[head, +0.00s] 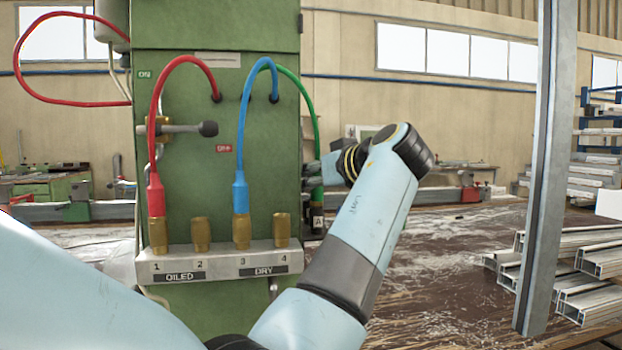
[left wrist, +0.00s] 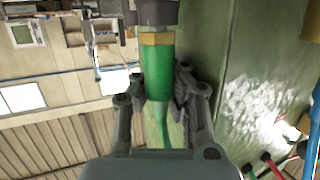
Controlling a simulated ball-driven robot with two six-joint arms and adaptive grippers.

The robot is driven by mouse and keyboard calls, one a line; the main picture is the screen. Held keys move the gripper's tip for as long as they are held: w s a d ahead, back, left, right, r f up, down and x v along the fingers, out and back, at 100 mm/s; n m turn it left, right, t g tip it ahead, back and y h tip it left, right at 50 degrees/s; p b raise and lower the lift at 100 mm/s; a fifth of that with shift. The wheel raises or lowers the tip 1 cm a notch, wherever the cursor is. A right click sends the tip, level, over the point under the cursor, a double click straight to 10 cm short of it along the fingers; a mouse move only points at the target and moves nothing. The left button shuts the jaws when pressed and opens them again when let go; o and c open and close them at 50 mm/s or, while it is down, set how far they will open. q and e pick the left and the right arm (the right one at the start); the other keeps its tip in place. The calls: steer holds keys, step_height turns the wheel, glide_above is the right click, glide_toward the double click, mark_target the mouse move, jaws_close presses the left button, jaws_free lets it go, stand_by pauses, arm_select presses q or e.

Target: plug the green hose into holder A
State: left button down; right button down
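The green hose (head: 316,120) leaves the green cabinet's face and hangs down its right side. Holder A (head: 317,222) is a dark upright cylinder with an "A" label beside the cabinet. My left gripper (head: 318,172) reaches in from the right at the hose's lower end, above the holder. In the left wrist view the green hose end (left wrist: 157,75) lies between the fingers of my left gripper (left wrist: 160,85), which appear closed against its sides. Its brass collar meets a dark grey cylinder (left wrist: 156,12); how deep it sits is hidden. My right gripper is out of view.
A red hose (head: 155,170) and a blue hose (head: 241,170) end at brass sockets 1 and 3 on the grey block (head: 215,262). Sockets 2 and 4 are empty. A grey post (head: 545,180) and stacked metal profiles (head: 590,265) stand at right.

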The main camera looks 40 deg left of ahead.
arm_select(q)
steer(key=shift+f, duration=0.15)
steer(key=c, duration=2)
jaws_free()
steer(key=shift+o, duration=1.1)
steer(key=o, duration=0.4)
steer(key=shift+w, duration=0.15)
